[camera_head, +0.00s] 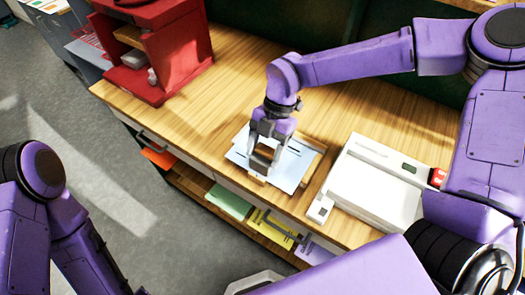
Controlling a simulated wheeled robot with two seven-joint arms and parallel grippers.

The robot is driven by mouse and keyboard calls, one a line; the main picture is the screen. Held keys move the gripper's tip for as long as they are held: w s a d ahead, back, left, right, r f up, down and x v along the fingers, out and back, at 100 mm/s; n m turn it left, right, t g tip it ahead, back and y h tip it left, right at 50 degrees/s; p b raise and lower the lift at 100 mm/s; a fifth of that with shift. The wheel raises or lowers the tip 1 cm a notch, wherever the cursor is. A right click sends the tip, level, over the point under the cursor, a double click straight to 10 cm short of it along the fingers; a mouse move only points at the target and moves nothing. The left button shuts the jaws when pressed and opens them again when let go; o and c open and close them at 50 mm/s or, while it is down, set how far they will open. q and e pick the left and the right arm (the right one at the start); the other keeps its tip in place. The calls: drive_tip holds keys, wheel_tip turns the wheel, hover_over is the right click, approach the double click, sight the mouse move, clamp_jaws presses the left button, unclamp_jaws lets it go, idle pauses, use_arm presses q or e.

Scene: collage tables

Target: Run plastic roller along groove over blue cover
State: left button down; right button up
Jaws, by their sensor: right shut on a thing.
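The light blue cover (291,169) lies on the wooden table near its front edge, with a wooden strip along its right side. My right gripper (263,165) points down over the cover's left part. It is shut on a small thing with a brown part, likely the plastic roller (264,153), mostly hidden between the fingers. I cannot tell if the roller touches the cover. The groove is not clear at this size. My left arm is at the lower left, and its gripper is out of view.
A white machine (375,187) stands to the right of the cover. A red open cabinet (155,50) stands at the back left. The wooden table (215,100) is clear between them. Colored papers (229,201) lie on a shelf below the front edge.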

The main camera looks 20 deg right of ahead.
drive_tip(key=shift+w+d+f+p, duration=0.1)
drive_tip(key=shift+w+d+p, duration=0.2)
drive_tip(key=shift+w+d, duration=0.3)
drive_tip(key=shift+w+d+f+p, duration=0.1)
drive_tip(key=shift+w+d+p, duration=0.25)
drive_tip(key=shift+d, duration=0.35)
drive_tip(key=shift+w+d+r, duration=0.15)
drive_tip(key=shift+w+d, duration=0.35)
drive_tip(key=shift+d, duration=0.05)
drive_tip(key=shift+w+d+p, duration=0.35)
drive_tip(key=shift+w+d, duration=0.35)
drive_tip(key=shift+d, duration=0.2)
drive_tip(key=shift+w+d+p, duration=0.35)
drive_tip(key=shift+w+d, duration=0.3)
drive_tip(key=shift+d, duration=0.2)
wheel_tip(320, 180, up, 7)
drive_tip(key=p, duration=0.5)
